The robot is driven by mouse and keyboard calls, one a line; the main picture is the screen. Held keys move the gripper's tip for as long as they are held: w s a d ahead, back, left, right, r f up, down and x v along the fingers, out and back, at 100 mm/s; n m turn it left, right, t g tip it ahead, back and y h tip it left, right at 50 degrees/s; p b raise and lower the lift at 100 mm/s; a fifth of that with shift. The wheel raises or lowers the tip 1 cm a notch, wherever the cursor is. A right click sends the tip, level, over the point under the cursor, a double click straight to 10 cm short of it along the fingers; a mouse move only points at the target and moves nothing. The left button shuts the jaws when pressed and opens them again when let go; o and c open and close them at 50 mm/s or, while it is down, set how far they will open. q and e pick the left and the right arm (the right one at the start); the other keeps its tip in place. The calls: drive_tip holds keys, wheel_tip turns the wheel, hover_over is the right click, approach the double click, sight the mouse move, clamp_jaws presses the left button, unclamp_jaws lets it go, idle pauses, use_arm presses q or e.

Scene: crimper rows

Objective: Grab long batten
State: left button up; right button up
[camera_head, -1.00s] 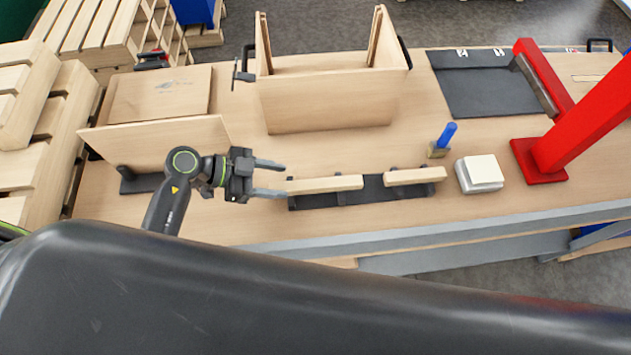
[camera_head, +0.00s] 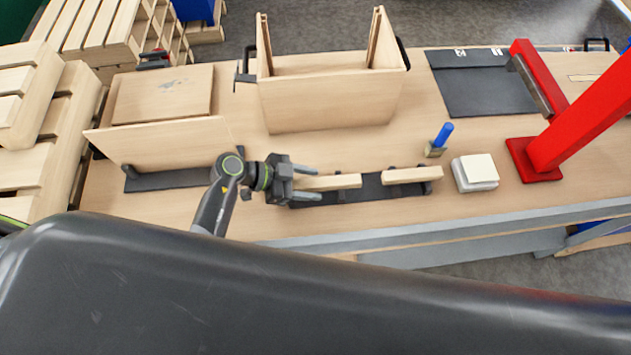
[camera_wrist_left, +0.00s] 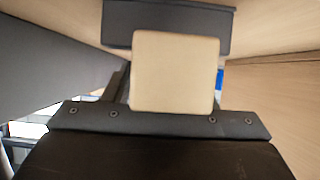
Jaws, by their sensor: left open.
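The long batten (camera_head: 340,182), a pale wooden bar, lies on the left part of a dark holder (camera_head: 371,187) near the table's front edge. A shorter batten (camera_head: 412,175) lies to its right on the same holder. My left gripper (camera_head: 316,183) is open at the long batten's left end, one finger on the far side and one on the near side. In the left wrist view the end of a pale batten (camera_wrist_left: 175,70) shows close up in front of the gripper. Whether the fingers touch it cannot be told. My right gripper is not in view.
A blue-handled tool (camera_head: 441,139) and a white block (camera_head: 475,172) stand to the right, with a red press (camera_head: 540,160) beyond. An open wooden box (camera_head: 330,105) stands behind. A leaning panel (camera_head: 165,143) is at the left. Bare tabletop lies between box and holder.

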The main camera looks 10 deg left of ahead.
use_arm(q)
drive_tip(key=c, duration=1.1)
drive_tip(key=shift+r, duration=0.1)
